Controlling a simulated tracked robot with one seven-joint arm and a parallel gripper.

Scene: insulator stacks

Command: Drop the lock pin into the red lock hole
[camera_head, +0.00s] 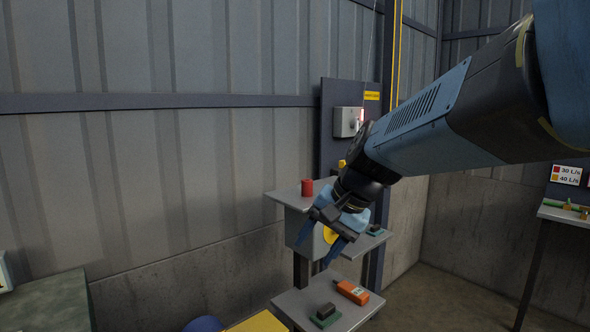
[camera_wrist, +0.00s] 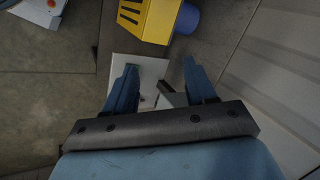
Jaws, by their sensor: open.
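My gripper (camera_head: 317,248) is open and points down beside the grey stand, above the low shelf. In the wrist view its two blue fingers (camera_wrist: 159,75) are spread apart and nothing is clamped between them. A short red cylinder (camera_head: 306,187) stands upright on the upper grey shelf (camera_head: 286,198), behind and left of my gripper. I cannot tell whether it belongs to the lock. I cannot make out the lock pin or the red lock hole for sure in either view.
The low shelf (camera_head: 290,303) holds an orange handheld device (camera_head: 352,292) and a dark block on a green pad (camera_head: 325,316). A small side shelf (camera_head: 373,243) stands right of the gripper. A grey box (camera_head: 348,122) is on the post. A yellow case (camera_wrist: 146,18) shows below.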

